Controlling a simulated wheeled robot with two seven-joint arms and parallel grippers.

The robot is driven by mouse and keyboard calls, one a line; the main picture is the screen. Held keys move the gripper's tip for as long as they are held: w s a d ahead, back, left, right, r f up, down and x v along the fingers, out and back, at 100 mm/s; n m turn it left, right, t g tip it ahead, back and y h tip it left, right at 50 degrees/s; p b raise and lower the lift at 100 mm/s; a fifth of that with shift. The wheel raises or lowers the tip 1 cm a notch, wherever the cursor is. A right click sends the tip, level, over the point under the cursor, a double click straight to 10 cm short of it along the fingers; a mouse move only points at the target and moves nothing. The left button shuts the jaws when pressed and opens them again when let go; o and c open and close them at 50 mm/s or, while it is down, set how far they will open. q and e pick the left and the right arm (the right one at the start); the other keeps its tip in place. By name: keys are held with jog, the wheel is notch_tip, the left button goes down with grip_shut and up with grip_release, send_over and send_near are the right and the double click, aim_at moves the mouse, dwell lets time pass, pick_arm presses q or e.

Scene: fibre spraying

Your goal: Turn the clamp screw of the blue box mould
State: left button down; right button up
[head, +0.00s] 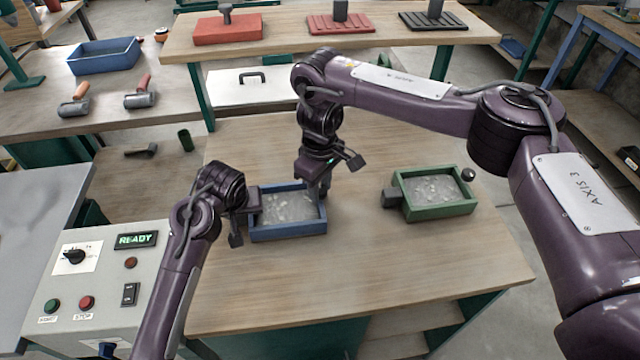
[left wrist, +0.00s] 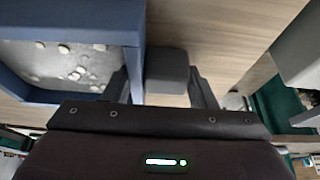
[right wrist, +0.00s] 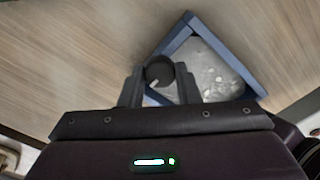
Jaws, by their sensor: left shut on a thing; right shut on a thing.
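The blue box mould (head: 289,233) lies on the wooden table, filled with grey material with pale lumps. Its blue wall also shows in the left wrist view (left wrist: 134,20) and the right wrist view (right wrist: 232,58). My left gripper (head: 246,216) is shut on the grey block (left wrist: 167,72) at the mould's left side, one finger on each side. My right gripper (head: 326,188) comes down from above at the mould's right side. It is shut on the round dark clamp screw knob (right wrist: 160,72), which bears a pale mark. The arm hides this knob in the head view.
A green box mould (head: 440,211) with a grey block and a dark knob stands to the right. A control box (head: 100,280) with a READY display is at front left. Rollers and a blue tub (head: 104,57) are at back left. The table's front is clear.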

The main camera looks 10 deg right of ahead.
aim_at(321, 189)
jog(key=o, duration=1)
notch_tip(321, 189, up, 12)
dwell(0.5)
pick_arm(q)
jog(key=c, duration=0.5)
grip_release()
jog(key=v, duration=1.2)
